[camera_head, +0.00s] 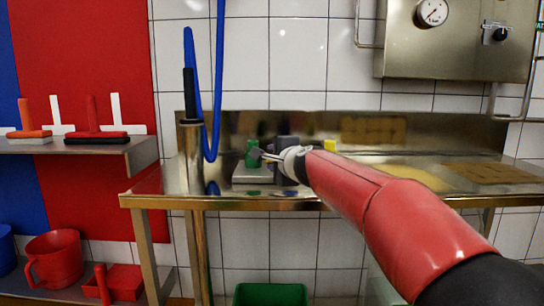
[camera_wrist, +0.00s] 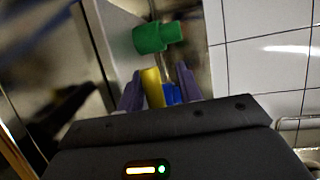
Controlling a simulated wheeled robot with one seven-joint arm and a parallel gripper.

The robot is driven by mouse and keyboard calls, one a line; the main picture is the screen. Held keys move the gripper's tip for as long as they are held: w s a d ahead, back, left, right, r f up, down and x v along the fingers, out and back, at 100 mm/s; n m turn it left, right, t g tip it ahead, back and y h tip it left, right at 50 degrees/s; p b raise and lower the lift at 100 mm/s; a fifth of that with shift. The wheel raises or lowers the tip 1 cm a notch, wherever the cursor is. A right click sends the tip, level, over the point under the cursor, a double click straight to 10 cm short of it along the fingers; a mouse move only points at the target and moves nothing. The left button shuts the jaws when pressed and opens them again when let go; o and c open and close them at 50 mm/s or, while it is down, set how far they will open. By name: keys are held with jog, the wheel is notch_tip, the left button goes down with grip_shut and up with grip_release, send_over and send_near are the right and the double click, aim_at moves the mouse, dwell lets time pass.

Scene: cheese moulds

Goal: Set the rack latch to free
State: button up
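The rack latch cannot be singled out with certainty. A green knob-like piece (camera_head: 252,153) stands by a low grey block (camera_head: 252,174) on the steel table. It shows large in the wrist view (camera_wrist: 155,37), just beyond my fingertips. My gripper (camera_head: 262,155) is at the green piece in the head view, pointing left; contact cannot be told. In the wrist view, my two fingers (camera_wrist: 158,75) stand apart. A yellow piece (camera_wrist: 152,88) and a blue piece (camera_wrist: 172,94) show between them; whether they are touched is unclear. A yellow part (camera_head: 330,145) also shows behind my arm.
The steel table (camera_head: 160,188) has a raised back panel. A blue hose (camera_head: 211,140) hangs at its left. A shelf (camera_head: 100,147) with brushes is further left. A steel cabinet with a gauge (camera_head: 432,12) is above right. A green bin (camera_head: 270,294) is below.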

jog(key=shift+a+f, duration=0.1)
jog(key=shift+s, duration=0.15)
jog(key=b+v, duration=0.1)
jog(key=v, duration=0.6)
jog(key=shift+s+d+b, duration=0.25)
jog(key=shift+b, duration=0.05)
